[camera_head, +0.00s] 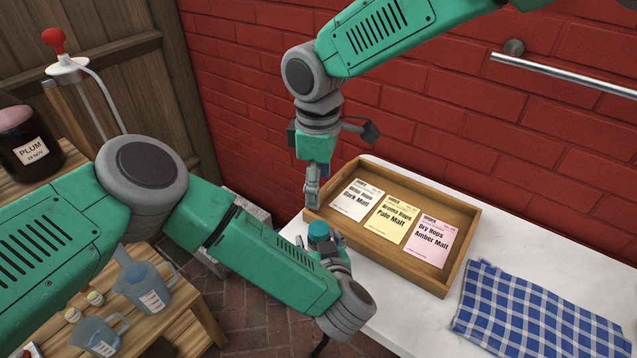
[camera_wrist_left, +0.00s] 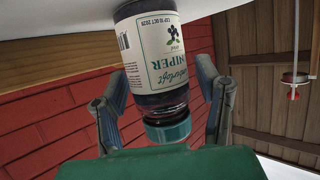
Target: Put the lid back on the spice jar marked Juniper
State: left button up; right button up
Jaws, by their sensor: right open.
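The spice jar (camera_wrist_left: 160,50) has a cream label reading Juniper and shows upside down in the left wrist view. The two fingers of my left gripper (camera_wrist_left: 162,82) close on its sides. A teal lid (camera_wrist_left: 168,131) is at the jar's mouth; I cannot tell whether it is fully seated. In the head view the lid (camera_head: 318,231) shows above my left gripper (camera_head: 320,247), and my forearm and the gripper hide most of the jar. My right gripper (camera_head: 312,194) is open just above the lid, pointing down, apart from it.
A wooden tray (camera_head: 462,242) with several malt and hops packets stands on the white table (camera_head: 540,250). A blue checked cloth (camera_head: 535,312) lies at right. At left, a wooden stand holds measuring jugs (camera_head: 145,290) and a Plum jar (camera_head: 28,140). A red brick wall is behind.

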pick_arm(q)
jog(key=shift+s, duration=0.1)
jog(key=v, duration=1.1)
jog(key=shift+s, duration=0.35)
jog(key=shift+d+r, duration=0.1)
jog(key=shift+d, duration=0.05)
